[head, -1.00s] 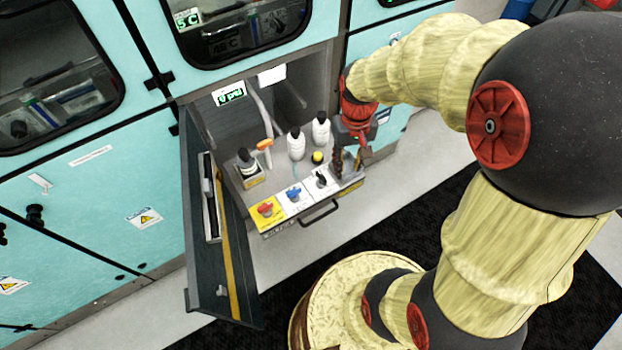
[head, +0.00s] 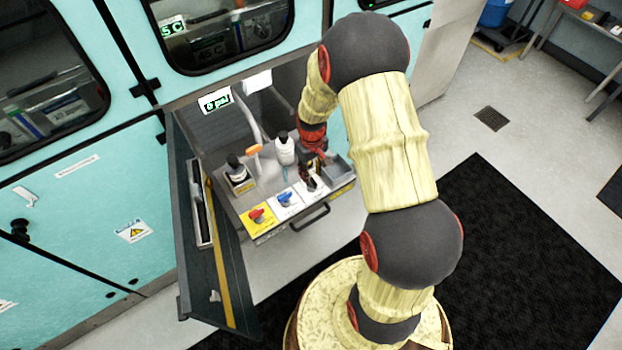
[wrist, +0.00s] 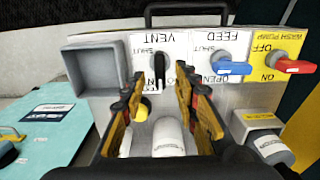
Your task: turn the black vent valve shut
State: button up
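The black vent valve (wrist: 159,70) is a narrow handle on the white panel marked VENT, upside down in the wrist view. The handle lies up and down in that picture, crosswise to the blue feed handle. A SHUT label shows beside it. My gripper (wrist: 160,82) is open, with one finger on each side of the handle; I cannot tell whether either touches it. In the head view my gripper (head: 313,177) is over the VENT panel and hides the valve.
The blue feed valve (wrist: 235,68) and red wash pump switch (wrist: 295,66) are in the same row. A grey square tray (wrist: 97,70) is on the other side. A white bottle (head: 284,150), dark-capped bottle (head: 237,170) and orange-topped part (head: 254,150) stand behind. An open door (head: 215,240) is left.

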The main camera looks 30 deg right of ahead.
aim_at(312, 183)
jog(key=shift+f, duration=1.5)
jog(key=shift+c, duration=0.7)
grip_shut()
